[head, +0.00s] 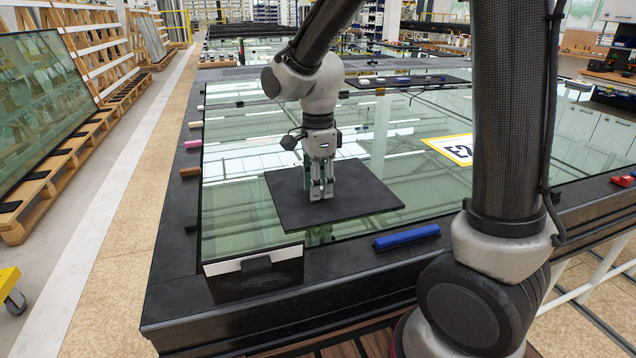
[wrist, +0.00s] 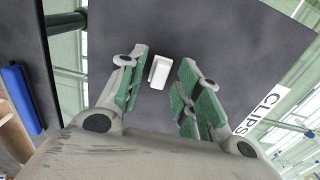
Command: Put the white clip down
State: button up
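The white clip (wrist: 159,73) lies on a dark square mat (head: 365,190) that bears a CLIPS label (wrist: 262,110) in the wrist view. My gripper (wrist: 162,60) is open, its green-padded fingers on either side of the clip with a gap showing on both sides. In the head view my gripper (head: 320,192) points straight down, low over the middle of the mat. The clip cannot be made out there, hidden by the fingers. The mat also shows in the wrist view (wrist: 230,40).
The mat rests on a large glass pane (head: 235,215) on a black table. A blue bar (head: 407,237) and a black box with a white rim (head: 255,275) are at the near edge. Pink (head: 193,144) and brown (head: 190,171) blocks line the left edge. A yellow-bordered sign (head: 452,149) lies right.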

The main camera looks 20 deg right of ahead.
jog(key=shift+r, duration=0.1)
notch_tip(320, 180, up, 12)
jog(key=s+d+n+t, duration=0.4)
jog(key=s+d+n, duration=1.1)
jog(key=s+n, duration=0.3)
jog(key=shift+d, duration=0.35)
jog(key=shift+s+r, duration=0.1)
jog(key=shift+s, duration=0.05)
